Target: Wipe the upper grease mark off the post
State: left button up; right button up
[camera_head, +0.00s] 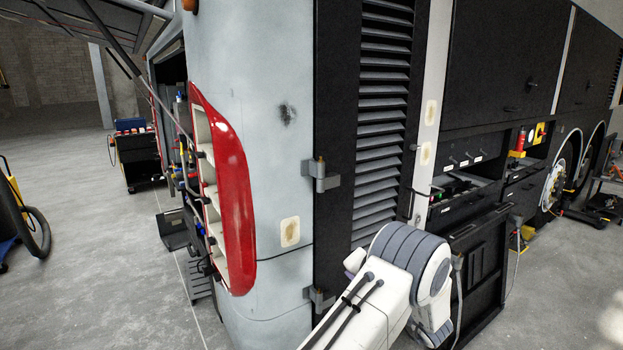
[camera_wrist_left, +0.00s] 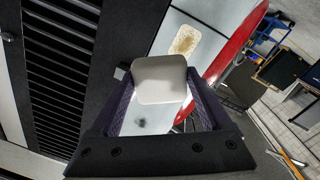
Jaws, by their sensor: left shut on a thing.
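The post is the pale grey-blue body corner (camera_head: 225,60), between a red lamp and a black louvred panel. A dark smudge (camera_head: 288,114) sits high on it, and a tan, stained patch (camera_head: 290,232) lower down. The wrist view is turned over: the tan patch (camera_wrist_left: 185,41) shows above, the dark smudge (camera_wrist_left: 140,123) below. My left gripper (camera_wrist_left: 160,82) is shut on a white rounded pad (camera_wrist_left: 160,78), held in front of the post. I cannot tell whether the pad touches it. In the head view my arm hides this gripper. My right gripper is not in view.
A red lamp housing (camera_head: 236,185) juts out at the left. Hinges (camera_head: 320,175) stick out beside the louvred panel (camera_head: 382,110). A pale strip with two more tan patches (camera_head: 430,112) stands right of the louvres. Open bays and a cart (camera_head: 135,155) lie further off.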

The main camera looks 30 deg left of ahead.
pick_arm(q)
jog(key=w+a+r+n+p, duration=0.25)
jog(key=a+r+n, duration=0.4)
jog(key=r, duration=0.85)
jog(key=n+g+p, duration=0.1)
jog(key=n+p, duration=0.1)
send_near(289, 130)
jog(key=shift+y, duration=0.3)
jog(key=shift+f+p+x, duration=0.15)
jog(key=shift+p+x, duration=0.55)
jog(key=shift+x, duration=0.4)
jog(key=shift+f+p+x, duration=0.1)
jog(key=shift+p+x, duration=0.6)
jog(key=shift+x, duration=0.45)
jog(key=shift+w, duration=0.1)
jog(key=shift+p+x, duration=0.6)
jog(key=shift+x, duration=0.3)
